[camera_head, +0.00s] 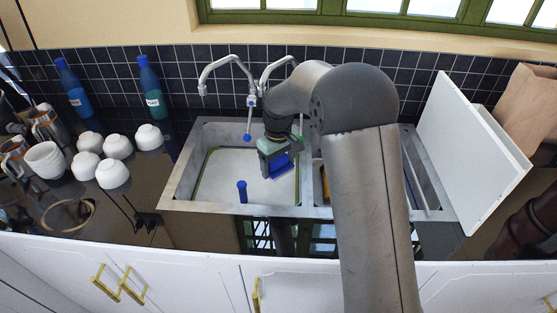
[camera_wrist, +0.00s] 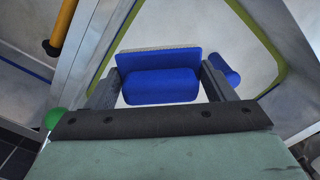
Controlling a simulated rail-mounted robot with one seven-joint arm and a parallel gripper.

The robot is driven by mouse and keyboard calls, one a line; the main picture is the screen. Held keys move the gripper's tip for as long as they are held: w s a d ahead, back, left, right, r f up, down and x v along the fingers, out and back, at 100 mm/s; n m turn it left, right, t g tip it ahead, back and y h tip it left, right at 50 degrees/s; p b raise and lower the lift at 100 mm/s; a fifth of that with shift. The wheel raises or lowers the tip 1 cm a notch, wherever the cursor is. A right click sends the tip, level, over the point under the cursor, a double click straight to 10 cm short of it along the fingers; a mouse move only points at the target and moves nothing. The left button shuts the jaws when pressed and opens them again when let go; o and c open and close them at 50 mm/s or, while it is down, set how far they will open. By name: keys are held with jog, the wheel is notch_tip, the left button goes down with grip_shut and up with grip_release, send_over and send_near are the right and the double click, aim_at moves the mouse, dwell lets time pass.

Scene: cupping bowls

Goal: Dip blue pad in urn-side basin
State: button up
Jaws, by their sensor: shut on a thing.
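A blue pad (camera_head: 279,167) is between the fingers of my gripper (camera_head: 272,158). In the wrist view the pad (camera_wrist: 160,86) is a blue block with a flat back plate, clamped between the two dark fingers of my gripper (camera_wrist: 160,88). The pad is over the right part of the left sink basin (camera_head: 184,165). That basin has a pale interior with a yellow-green line around it; I cannot tell if the pad touches anything below. My arm partly hides the right basin (camera_head: 407,150).
A blue upright cylinder (camera_head: 242,192) stands in the left basin. Two curved taps (camera_head: 228,62) rise behind it. White bowls (camera_head: 112,172), metal urns (camera_head: 45,125) and two bottles (camera_head: 150,88) stand to the left. A white panel (camera_head: 468,140) leans at the right.

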notch_tip(320, 180, down, 13)
jog(key=b, duration=0.7)
jog(key=shift+b, duration=0.3)
jog(key=shift+d, duration=0.15)
jog(key=shift+d, duration=0.35)
jog(key=shift+a, duration=0.2)
jog(key=shift+a, duration=0.3)
jog(key=shift+d, duration=0.15)
dwell(0.4)
